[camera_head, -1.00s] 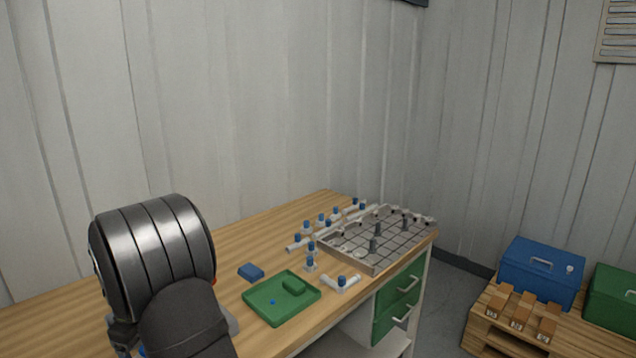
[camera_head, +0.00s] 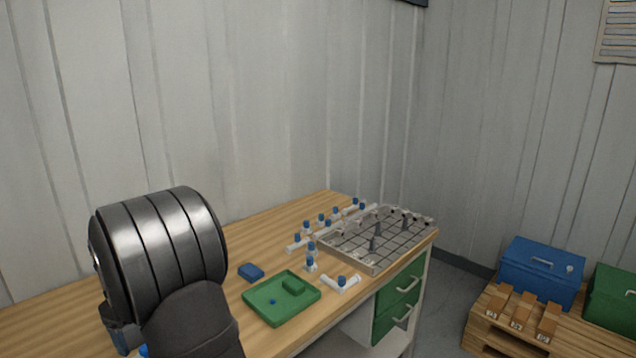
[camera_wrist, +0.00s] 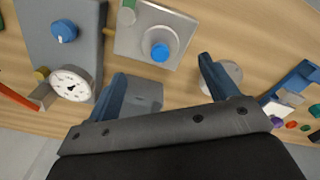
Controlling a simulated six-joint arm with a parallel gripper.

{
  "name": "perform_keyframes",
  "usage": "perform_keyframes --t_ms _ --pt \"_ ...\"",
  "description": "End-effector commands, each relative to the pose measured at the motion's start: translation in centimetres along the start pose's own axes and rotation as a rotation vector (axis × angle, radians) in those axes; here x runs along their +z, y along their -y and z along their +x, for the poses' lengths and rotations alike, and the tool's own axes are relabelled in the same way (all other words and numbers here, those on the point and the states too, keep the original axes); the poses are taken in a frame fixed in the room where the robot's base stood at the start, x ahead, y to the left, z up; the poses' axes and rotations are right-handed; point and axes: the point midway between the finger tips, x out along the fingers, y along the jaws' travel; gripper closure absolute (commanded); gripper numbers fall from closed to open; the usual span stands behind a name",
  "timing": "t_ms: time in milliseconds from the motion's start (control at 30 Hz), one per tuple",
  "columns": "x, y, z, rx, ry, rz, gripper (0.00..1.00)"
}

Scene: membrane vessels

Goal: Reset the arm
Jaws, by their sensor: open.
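My gripper (camera_wrist: 162,80) shows in the wrist view with its two blue fingers spread wide apart. It is open, and nothing is between the fingers. Below it in that view lie a metal plate with a blue knob (camera_wrist: 160,52), a grey panel (camera_wrist: 75,28) with another blue knob, and a round dial gauge (camera_wrist: 70,84).
On the bench are a green tray (camera_head: 270,318), a blue block (camera_head: 250,272), white pipe fittings with blue caps (camera_head: 310,262) and a gridded metal rack (camera_head: 350,262). A blue toolbox (camera_head: 541,272) and several small boxes sit on a pallet at the right. A corrugated wall rises behind the bench.

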Motion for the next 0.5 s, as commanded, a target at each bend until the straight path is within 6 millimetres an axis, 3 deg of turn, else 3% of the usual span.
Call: perform_keyframes --t_ms 500 --pt "-0.1 0.0 -10.6 0.002 -0.003 0.0 0.21"
